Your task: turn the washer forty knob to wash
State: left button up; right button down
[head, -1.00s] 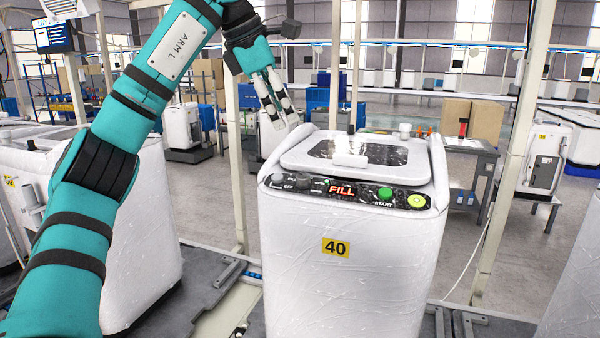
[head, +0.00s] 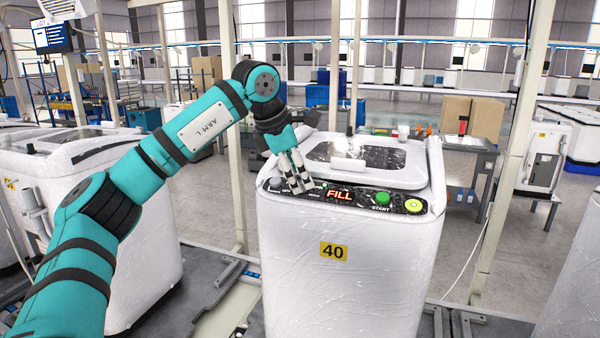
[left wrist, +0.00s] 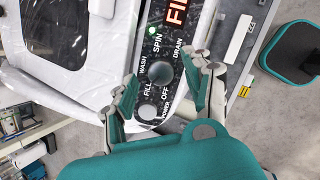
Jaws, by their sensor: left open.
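Washer forty (head: 345,290) is a white, film-wrapped machine with a yellow "40" label and a black panel along its front top edge. Its display (head: 339,196) reads FILL in red. My left gripper (head: 298,188) is over the panel's left part, fingers pointing down, and hides the knob in the head view. In the left wrist view the round grey knob (left wrist: 161,74) shows between the open fingers of my left gripper (left wrist: 164,76), ringed by OFF, FILL, WASH, SPIN and DRAIN. Its pointer is not clear. I cannot tell if the fingers touch it. My right gripper is not in view.
A pale power button (left wrist: 147,112) sits close to the knob. The green START button (head: 383,198) and a yellow-green button (head: 413,205) are to the right on the panel. The closed lid (head: 357,177) lies behind. Another white washer (head: 145,250) stands to the left.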

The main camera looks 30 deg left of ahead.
pick_arm(q)
jog(key=shift+x, duration=0.75)
grip_shut()
